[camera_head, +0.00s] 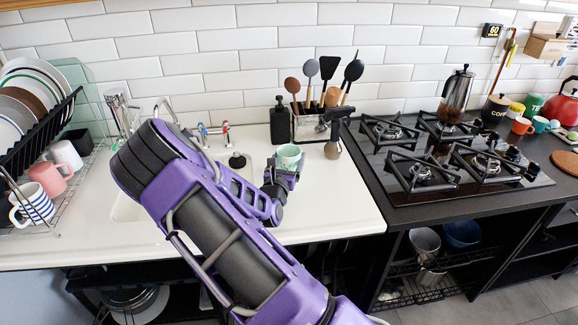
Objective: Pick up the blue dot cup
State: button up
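A small pale mint-green cup (289,156) stands upright at the end of my purple arm, over the white counter in the middle. No dots can be made out on it at this size, so I cannot tell for sure that it is the blue dot cup. My gripper (283,175) is at the cup's near side, overlapping its lower part in the picture. The fingers are small and dark, and I cannot tell whether they are open, touching the cup or shut on it.
A dish rack (55,195) on the left holds plates, a blue-striped mug (33,204), a pink mug (53,178) and a white mug (66,154). A utensil holder (312,127) and black soap dispenser (280,122) stand behind the cup. The gas hob (440,160) is right.

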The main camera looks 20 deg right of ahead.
jog(key=c, duration=0.8)
